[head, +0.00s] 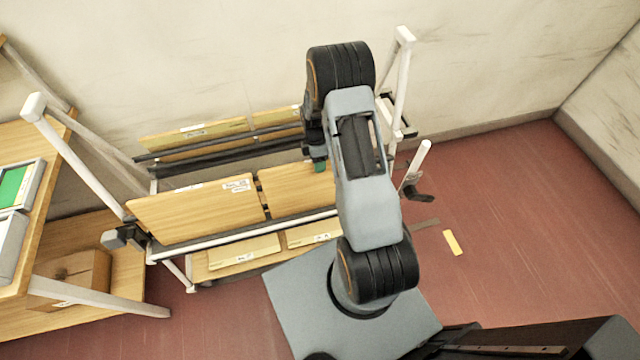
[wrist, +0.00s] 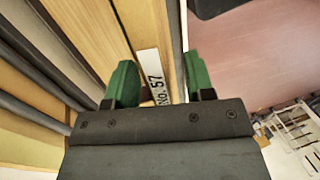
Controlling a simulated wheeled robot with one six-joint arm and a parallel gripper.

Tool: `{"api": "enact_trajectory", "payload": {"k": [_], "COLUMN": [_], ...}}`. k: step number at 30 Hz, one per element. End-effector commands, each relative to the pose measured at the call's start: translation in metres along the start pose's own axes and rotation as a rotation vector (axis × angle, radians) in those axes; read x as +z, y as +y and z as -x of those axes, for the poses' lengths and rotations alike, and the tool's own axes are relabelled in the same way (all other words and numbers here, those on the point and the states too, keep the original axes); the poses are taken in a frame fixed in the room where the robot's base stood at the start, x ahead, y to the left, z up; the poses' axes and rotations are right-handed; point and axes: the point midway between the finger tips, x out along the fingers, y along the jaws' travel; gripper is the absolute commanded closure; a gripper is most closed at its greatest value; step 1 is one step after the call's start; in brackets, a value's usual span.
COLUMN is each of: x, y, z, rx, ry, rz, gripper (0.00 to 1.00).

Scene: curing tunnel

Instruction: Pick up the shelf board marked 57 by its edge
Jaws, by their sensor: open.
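The shelf board marked 57 (wrist: 142,25) is pale wood with a white label reading "No. 57" (wrist: 156,75) near its edge. In the wrist view the label shows between my two green fingertips (wrist: 161,82), one on each side. My gripper is open. I cannot tell whether either finger touches the board. In the head view my gripper (head: 318,165) is over the right-hand board (head: 290,190) of the front upper row; my arm hides part of that board, and no number is readable there.
A white-framed rack (head: 190,246) holds several other boards in rows, including a labelled upper-left one (head: 195,212). A wooden bench (head: 45,190) and a cardboard box (head: 75,275) stand at the left. Red floor to the right is mostly clear, with a small yellow strip (head: 452,243).

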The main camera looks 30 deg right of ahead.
Motion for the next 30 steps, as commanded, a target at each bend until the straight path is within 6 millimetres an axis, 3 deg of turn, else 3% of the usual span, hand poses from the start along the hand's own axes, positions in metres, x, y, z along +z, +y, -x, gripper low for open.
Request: {"api": "enact_trajectory", "payload": {"k": [4, 19, 30], "x": [0.0, 0.0, 0.0], "y": [0.0, 0.0, 0.0], "z": [0.0, 0.0003, 0.0004], "rx": [0.0, 0.0, 0.0], "ry": [0.0, 0.0, 0.0], "rz": [0.0, 0.0, 0.0], "gripper": [0.53, 1.0, 1.0]}}
